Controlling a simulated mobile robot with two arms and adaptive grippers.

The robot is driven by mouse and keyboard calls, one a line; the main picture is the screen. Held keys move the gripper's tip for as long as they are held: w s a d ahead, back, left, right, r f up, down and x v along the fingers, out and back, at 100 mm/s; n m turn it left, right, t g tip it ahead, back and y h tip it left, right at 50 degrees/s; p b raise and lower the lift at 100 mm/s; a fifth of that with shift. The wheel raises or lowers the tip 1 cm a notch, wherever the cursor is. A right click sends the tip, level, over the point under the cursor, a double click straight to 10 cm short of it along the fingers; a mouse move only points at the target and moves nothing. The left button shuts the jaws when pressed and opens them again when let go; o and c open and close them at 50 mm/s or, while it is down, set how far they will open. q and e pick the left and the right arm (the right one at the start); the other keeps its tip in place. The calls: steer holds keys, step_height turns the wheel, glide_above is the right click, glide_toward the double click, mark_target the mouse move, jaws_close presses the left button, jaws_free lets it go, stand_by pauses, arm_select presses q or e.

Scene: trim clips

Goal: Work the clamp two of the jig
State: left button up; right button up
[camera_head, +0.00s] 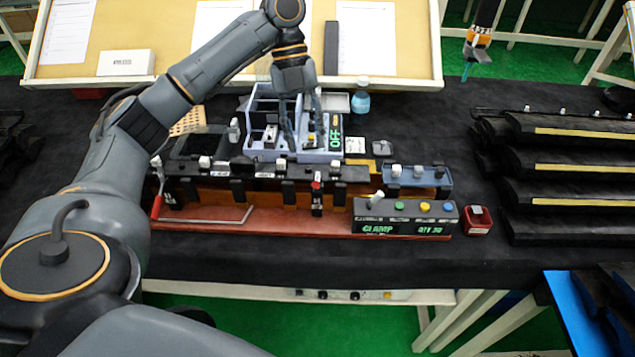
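The jig (270,222) is a long fixture with a reddish base and a dark rail in the middle of the table. White-topped clamp blocks sit along the rail. A red-tipped upright clamp part (317,188) stands near its middle, and a red-handled lever (156,206) is at its left end. I cannot tell which is clamp two. A control box (405,217) at the front right reads "CLAMP" and "QTY 30". My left gripper (304,138) points down, with its fingers apart and nothing seen between them, over the pale tray behind the rail. My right gripper is not in view.
A small red bin (477,220) stands right of the control box. Stacked dark trim strips (570,160) fill the right side. An orange tool (478,45) hangs at the upper right.

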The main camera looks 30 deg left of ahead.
mark_target(316, 185)
arm_select(q)
steer(key=x, duration=0.6)
steer(key=p+x, duration=0.1)
steer(key=x, duration=0.2)
steer(key=shift+w+f, duration=0.2)
steer(key=shift+f, duration=0.15)
steer(key=shift+s+d+f, duration=0.15)
steer(key=shift+f, duration=0.15)
steer(key=shift+d+f, duration=0.1)
steer(key=shift+f, duration=0.4)
steer(key=c, duration=0.8)
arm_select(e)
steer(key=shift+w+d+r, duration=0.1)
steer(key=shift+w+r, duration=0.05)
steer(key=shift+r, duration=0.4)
